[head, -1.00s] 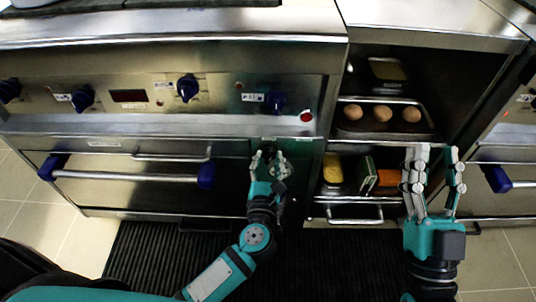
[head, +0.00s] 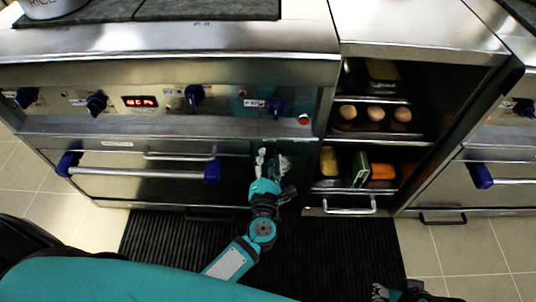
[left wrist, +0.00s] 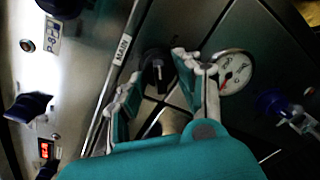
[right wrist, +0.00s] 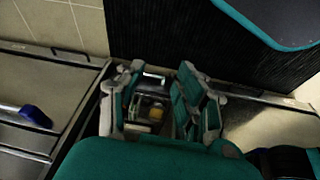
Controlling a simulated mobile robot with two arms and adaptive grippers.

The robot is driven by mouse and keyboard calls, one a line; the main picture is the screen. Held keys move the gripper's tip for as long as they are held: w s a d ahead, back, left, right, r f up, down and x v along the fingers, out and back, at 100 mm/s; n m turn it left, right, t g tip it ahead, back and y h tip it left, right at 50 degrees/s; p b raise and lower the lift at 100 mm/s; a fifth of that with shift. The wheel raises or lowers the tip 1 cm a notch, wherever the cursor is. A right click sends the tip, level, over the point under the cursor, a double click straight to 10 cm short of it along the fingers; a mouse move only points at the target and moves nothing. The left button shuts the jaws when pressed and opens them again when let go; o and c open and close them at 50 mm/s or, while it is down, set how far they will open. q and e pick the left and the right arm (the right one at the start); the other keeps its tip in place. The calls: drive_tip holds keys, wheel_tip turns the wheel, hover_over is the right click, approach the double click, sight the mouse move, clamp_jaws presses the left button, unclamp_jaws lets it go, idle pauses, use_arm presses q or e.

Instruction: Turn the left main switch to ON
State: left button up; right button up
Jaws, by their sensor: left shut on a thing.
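The main switch, a black round knob (left wrist: 157,68), shows beside the MAIN label (left wrist: 122,49) in the left wrist view, between my left fingertips. My left gripper (head: 272,158) is at the panel below the stove's control strip, and also shows in the left wrist view (left wrist: 158,78); it is shut on the knob. In the head view the gripper hides the knob. The knob's exact pointing cannot be told. The stove's display (head: 140,102) is lit with red characters. My right gripper (head: 400,292) is low at the bottom edge; the right wrist view shows its fingers (right wrist: 160,80) apart and empty.
A round gauge (left wrist: 233,72) sits right of the knob. Blue knobs (head: 194,96) line the strip, with a red button (head: 304,120) at its right end. An oven handle (head: 140,173) is left. Shelves at right hold eggs (head: 376,113) and boxes. A dark mat (head: 340,250) covers the floor.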

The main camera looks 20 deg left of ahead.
use_arm(q)
drive_tip(key=shift+r+m+p, duration=0.15)
drive_tip(key=shift+m+p, duration=0.65)
drive_tip(key=shift+p, duration=0.05)
drive_tip(key=shift+m+p, duration=0.9)
drive_tip(key=shift+m, duration=0.1)
drive_tip(key=shift+m+y+p, duration=0.3)
drive_tip(key=shift+m+p, duration=0.6)
drive_tip(key=shift+m, duration=0.6)
use_arm(e)
wheel_tip(320, 180, down, 14)
drive_tip(key=shift+w+a+g, duration=0.25)
drive_tip(key=shift+w+g, duration=0.15)
drive_tip(key=shift+w, duration=0.05)
drive_tip(key=shift+r, duration=0.1)
use_arm(q)
drive_tip(key=o, duration=1.1)
drive_tip(key=shift+o, duration=0.2)
drive_tip(key=v, duration=1.2)
